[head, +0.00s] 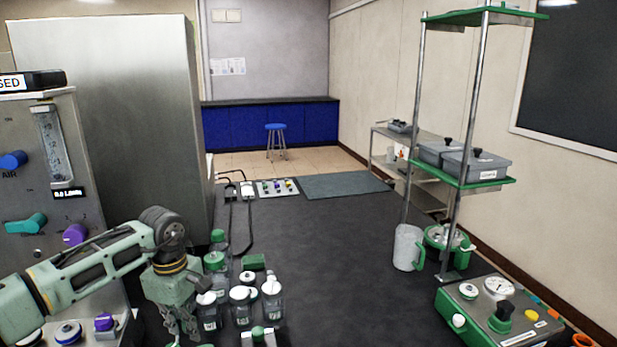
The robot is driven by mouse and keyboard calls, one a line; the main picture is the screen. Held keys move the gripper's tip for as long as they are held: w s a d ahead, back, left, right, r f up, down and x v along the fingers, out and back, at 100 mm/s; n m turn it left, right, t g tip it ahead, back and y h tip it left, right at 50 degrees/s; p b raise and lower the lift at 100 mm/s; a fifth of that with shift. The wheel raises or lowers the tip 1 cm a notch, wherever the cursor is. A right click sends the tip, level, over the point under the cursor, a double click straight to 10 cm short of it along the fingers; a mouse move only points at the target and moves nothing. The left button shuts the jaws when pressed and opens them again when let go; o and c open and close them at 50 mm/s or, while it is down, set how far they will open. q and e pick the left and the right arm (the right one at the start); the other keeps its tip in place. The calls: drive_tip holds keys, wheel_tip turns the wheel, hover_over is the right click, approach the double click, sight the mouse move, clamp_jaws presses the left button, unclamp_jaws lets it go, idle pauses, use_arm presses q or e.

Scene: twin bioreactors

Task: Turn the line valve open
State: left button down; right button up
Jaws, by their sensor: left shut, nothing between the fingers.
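A grey control panel stands at the left edge, partly cut off by the picture. It carries a blue knob (13,160) marked AIR, a teal knob (27,224) and a purple knob (74,235). A black sign (32,80) on its top ends in "SED"; the rest is cut off. I cannot tell which knob is the line valve. My left gripper (183,326) points down in front of the panel, shut and empty, just left of several bottles. My left forearm crosses the panel's lower part. My right gripper is out of view.
Several white- and green-capped bottles (241,304) crowd the dark bench (330,270) beside my left gripper. A green-shelved rack (463,175), a white jug (408,247) and a green-and-grey gauge box (490,305) stand at the right. The bench middle is clear.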

use_arm(q)
drive_tip(key=shift+a+r, duration=0.15)
drive_tip(key=shift+r, duration=0.65)
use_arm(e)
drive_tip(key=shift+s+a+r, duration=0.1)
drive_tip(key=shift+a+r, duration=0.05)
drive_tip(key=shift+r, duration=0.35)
